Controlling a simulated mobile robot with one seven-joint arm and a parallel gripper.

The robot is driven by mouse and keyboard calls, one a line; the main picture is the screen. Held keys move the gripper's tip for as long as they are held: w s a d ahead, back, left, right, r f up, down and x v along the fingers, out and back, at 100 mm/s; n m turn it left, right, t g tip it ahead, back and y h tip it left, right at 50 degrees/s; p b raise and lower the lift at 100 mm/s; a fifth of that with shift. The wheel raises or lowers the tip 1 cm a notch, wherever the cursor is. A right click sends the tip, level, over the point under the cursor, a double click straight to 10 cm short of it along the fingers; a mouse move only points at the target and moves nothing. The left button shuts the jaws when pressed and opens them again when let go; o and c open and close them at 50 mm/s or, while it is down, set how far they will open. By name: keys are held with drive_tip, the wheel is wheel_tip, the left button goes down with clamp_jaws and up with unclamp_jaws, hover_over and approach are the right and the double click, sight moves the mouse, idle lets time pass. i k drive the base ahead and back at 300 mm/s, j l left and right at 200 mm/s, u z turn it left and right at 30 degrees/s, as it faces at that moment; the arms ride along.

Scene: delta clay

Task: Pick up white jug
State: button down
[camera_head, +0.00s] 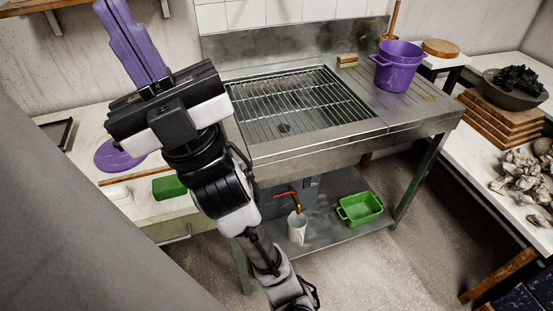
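A white jug (297,228) stands upright on the lower shelf of the steel sink unit, below the basin. It looks like a small white cylinder, and a red and orange tap-like part sits just above it. My gripper (121,10) is raised at the upper left, well above and away from the jug. Its purple fingers point up and lie close together at the middle of the black gripper body, with nothing visible between them. The fingertips reach the top edge of the picture.
A green tray (360,208) sits right of the jug on the steel shelf (325,240). A side table holds shells (527,180). Floor in front is clear.

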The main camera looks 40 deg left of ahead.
sight(296, 224)
drive_tip(key=k+l+u, duration=0.1)
drive_tip(key=u, duration=0.35)
drive_tip(key=l+u, duration=0.1)
drive_tip(key=u, duration=0.3)
drive_tip(key=k+j, duration=0.05)
